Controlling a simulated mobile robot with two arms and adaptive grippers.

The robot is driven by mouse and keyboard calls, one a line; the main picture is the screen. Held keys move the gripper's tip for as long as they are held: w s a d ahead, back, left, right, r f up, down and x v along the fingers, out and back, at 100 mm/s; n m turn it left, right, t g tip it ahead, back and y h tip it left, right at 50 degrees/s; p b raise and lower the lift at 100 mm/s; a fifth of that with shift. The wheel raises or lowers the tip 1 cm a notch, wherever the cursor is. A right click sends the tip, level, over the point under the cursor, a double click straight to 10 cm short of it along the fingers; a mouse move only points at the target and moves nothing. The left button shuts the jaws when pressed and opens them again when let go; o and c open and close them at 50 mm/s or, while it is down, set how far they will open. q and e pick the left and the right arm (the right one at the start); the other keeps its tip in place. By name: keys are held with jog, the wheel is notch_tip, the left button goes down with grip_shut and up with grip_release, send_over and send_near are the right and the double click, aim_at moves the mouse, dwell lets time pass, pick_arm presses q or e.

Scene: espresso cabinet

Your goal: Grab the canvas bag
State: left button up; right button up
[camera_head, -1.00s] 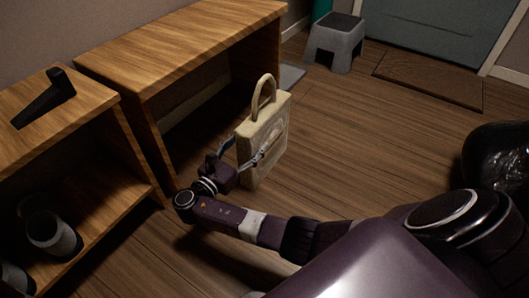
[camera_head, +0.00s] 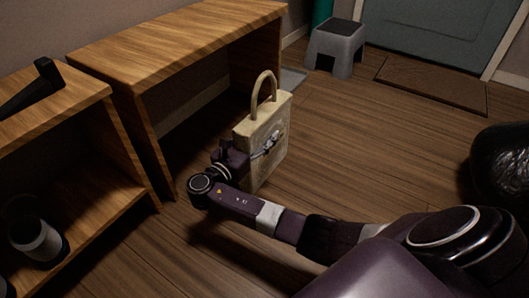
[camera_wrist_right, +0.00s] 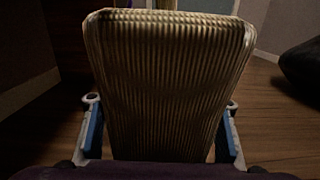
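The canvas bag (camera_head: 269,129) is a pale, boxy bag with an arched handle, upright in front of the wooden shelf's right end. My right gripper (camera_head: 259,148) is at the bag's lower half, one finger along its near face. In the right wrist view the ribbed bag (camera_wrist_right: 166,75) fills the middle, and my right gripper (camera_wrist_right: 162,125) has a blue-padded finger on each side of it. Narrow gaps show between pads and bag, so the fingers look open around it. Contact at the fingertips is unclear. My left gripper is not in view.
A wooden shelf unit (camera_head: 180,40) stands behind and left of the bag. A second shelf (camera_head: 75,120) with a black object (camera_head: 32,88) and a dark cup (camera_head: 38,238) is at left. A grey stool (camera_head: 336,46) and a black bag-like object (camera_head: 503,165) stand apart. Floor right of the bag is clear.

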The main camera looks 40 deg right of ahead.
grip_shut()
jog(key=shift+r, duration=0.1)
dwell(0.4)
